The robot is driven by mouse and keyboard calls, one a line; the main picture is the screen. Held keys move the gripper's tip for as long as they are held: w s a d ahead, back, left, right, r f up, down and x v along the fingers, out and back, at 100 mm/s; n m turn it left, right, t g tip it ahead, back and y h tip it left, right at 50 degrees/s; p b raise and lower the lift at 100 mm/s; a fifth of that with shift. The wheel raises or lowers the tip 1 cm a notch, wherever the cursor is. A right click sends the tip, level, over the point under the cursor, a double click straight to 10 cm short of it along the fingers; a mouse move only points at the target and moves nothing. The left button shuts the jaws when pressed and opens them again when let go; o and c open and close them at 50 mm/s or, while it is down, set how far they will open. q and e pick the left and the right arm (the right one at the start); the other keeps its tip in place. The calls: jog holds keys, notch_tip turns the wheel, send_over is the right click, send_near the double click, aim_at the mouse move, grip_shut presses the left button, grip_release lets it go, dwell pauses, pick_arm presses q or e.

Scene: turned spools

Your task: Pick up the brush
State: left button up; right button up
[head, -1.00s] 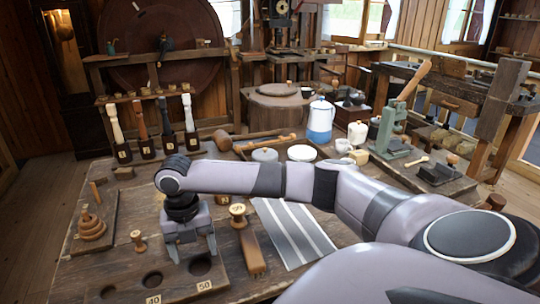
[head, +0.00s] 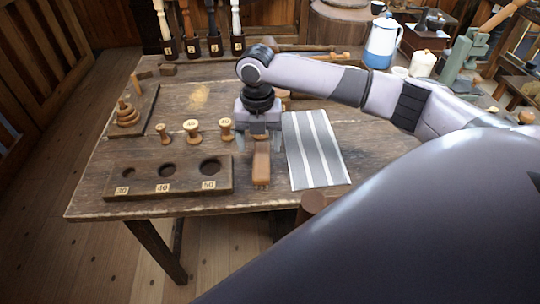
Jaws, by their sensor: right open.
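The brush (head: 261,165) is a narrow brown wooden block lying on the table, to the left of the grey striped sheet and pointing toward the front edge. My right gripper (head: 260,145) points down over the brush's far end. Its jaws are open, with one finger to the left of the brush and one to the right. The gripper body hides the far end of the brush, and I cannot tell whether the fingers touch it. My left gripper is not in view.
A wooden board (head: 125,187) with three holes marked 30, 40 and 50 lies left of the brush. Three spools stand behind it, one of them a middle spool (head: 192,131). A peg with stacked rings (head: 127,115) is farther left. The striped sheet (head: 316,150) lies right.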

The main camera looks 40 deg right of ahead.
aim_at(261, 159)
notch_tip(261, 159, down, 7)
jog(key=shift+s+d+r, duration=0.1)
jog(key=shift+d, duration=0.05)
jog(key=c, duration=1.1)
